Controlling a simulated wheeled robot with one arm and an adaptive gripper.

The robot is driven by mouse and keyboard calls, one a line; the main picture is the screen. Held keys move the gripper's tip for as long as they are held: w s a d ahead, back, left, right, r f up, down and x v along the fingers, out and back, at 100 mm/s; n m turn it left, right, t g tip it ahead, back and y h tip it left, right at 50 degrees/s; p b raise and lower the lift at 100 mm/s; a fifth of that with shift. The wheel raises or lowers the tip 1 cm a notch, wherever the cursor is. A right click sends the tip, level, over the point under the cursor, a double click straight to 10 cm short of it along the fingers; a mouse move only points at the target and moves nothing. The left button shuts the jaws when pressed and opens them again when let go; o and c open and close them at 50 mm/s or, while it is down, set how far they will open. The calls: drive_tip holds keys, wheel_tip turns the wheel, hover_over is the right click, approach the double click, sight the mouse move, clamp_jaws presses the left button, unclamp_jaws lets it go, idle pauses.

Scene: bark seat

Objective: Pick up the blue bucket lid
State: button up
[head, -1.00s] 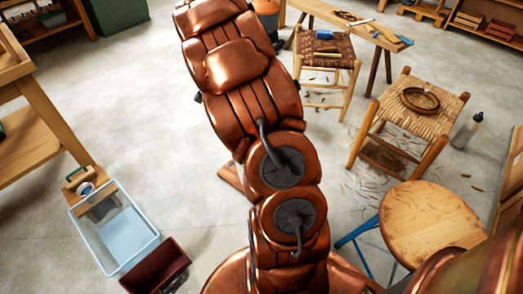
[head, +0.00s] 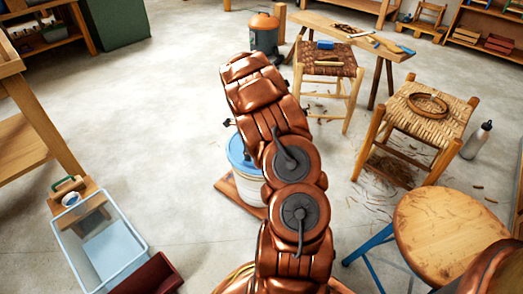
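The blue bucket lid (head: 236,150) shows partly in the head view, left of the middle, behind my copper arm. It appears to sit on top of a white bucket (head: 247,188). My arm covers the right part of both the lid and the bucket. The bucket stands on a low wooden board (head: 226,188) on the floor. My arm rises from the bottom middle and bends over beyond the bucket. My gripper cannot be made out, so its opening and its distance from the lid do not show.
A clear plastic bin (head: 107,250) and a dark red box (head: 150,275) are at the lower left. A round wooden stool (head: 445,232), woven stools (head: 435,118) and a bench (head: 345,32) stand right. An orange-topped canister (head: 264,38) stands behind. Floor left of the bucket is clear.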

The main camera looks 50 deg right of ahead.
wheel_tip(320, 180, down, 5)
drive_tip(key=shift+a+r+b, duration=0.1)
drive_tip(key=shift+a+b, duration=0.05)
drive_tip(key=shift+b, duration=0.9)
drive_tip(key=shift+w, duration=0.1)
drive_tip(key=shift+c, duration=0.4)
clamp_jaws()
